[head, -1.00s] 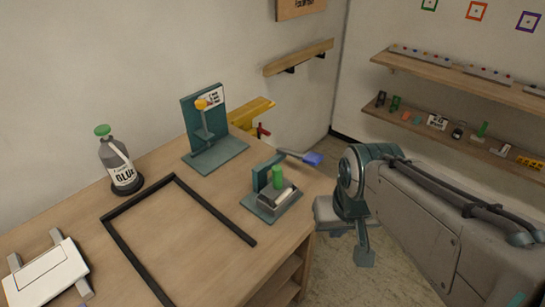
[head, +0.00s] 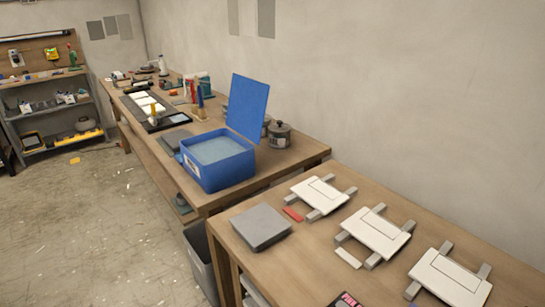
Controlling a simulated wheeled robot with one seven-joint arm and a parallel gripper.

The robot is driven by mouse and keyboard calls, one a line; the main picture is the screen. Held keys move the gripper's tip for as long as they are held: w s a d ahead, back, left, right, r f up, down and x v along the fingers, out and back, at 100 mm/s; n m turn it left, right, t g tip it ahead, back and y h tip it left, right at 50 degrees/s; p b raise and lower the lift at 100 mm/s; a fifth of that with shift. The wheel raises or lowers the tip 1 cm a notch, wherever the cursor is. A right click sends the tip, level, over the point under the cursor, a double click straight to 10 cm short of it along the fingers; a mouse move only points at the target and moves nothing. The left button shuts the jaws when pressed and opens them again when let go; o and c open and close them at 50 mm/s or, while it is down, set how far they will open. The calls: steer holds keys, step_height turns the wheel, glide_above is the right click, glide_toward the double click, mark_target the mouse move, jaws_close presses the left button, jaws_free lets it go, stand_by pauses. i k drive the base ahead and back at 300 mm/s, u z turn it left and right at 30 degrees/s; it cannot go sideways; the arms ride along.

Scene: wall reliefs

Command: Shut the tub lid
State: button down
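The blue tub (head: 226,172) stands on the near end of the long wooden bench, with a pale blue-grey fill inside and a white label on its left side. Its blue lid (head: 247,107) stands open, raised nearly upright along the tub's back right edge. My gripper is not in view.
A nearer table (head: 300,268) holds a grey slab (head: 260,227), several white panels on grey bars and a red strip (head: 292,214). A lidded metal pot (head: 279,134) stands right behind the tub. A grey bin (head: 201,262) is below. The floor (head: 95,220) at left is mostly open.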

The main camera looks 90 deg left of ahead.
mark_target(248, 101)
steer(key=u, duration=4.35)
steer(key=i, duration=3.25)
steer(key=z, duration=1.7)
